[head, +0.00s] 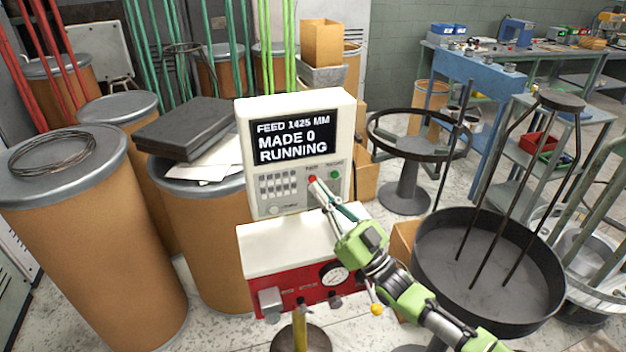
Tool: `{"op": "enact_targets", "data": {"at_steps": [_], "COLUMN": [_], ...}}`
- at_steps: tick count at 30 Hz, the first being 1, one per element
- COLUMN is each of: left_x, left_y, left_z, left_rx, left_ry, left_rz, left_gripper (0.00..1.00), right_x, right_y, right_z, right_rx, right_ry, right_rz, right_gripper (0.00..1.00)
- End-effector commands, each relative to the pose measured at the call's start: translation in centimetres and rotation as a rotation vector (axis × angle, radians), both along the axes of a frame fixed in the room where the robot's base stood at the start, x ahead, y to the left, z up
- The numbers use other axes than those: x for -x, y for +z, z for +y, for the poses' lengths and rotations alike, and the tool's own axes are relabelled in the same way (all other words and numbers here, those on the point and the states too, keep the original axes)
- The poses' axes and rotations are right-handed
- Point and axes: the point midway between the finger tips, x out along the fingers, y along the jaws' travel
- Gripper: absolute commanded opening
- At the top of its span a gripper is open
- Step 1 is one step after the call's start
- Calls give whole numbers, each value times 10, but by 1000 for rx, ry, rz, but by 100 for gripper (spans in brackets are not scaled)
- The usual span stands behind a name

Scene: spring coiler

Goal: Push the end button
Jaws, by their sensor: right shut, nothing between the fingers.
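A white control panel (350,125) stands upright in the middle of the head view. Its dark screen (290,136) reads "FEED 1425 MM, MADE 0, RUNNING". Below the screen are a keypad (278,186), a red button (312,179) and a green button (334,174). The small labels above the buttons are too blurred to read surely. My right gripper (319,189) is shut and empty, its fingertips at the red button and partly covering it. I cannot tell whether they touch it. My left gripper is not in view.
A red and white machine base (290,248) with a gauge (334,273) sits below the panel. Brown drums (85,235) crowd the left. A wide dark round pan (490,300) stands at the right, near my right arm. A workbench (530,55) is at the back right.

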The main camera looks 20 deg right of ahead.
Motion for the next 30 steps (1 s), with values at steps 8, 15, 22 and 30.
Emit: {"op": "enact_targets", "data": {"at_steps": [8, 15, 22, 30], "left_x": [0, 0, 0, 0], "left_y": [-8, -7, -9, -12], "left_z": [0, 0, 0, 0], "left_rx": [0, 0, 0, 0], "left_ry": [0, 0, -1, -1], "left_rz": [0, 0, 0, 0], "left_gripper": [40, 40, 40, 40], "right_x": [-8, -8, -9, -13], "right_y": [-1, 0, 0, 0], "right_z": [0, 0, 0, 0], "right_rx": [0, 0, 0, -1], "right_ry": [0, 0, 0, 0], "right_rz": [0, 0, 0, -1], "right_gripper": [0, 0, 0, 0]}}
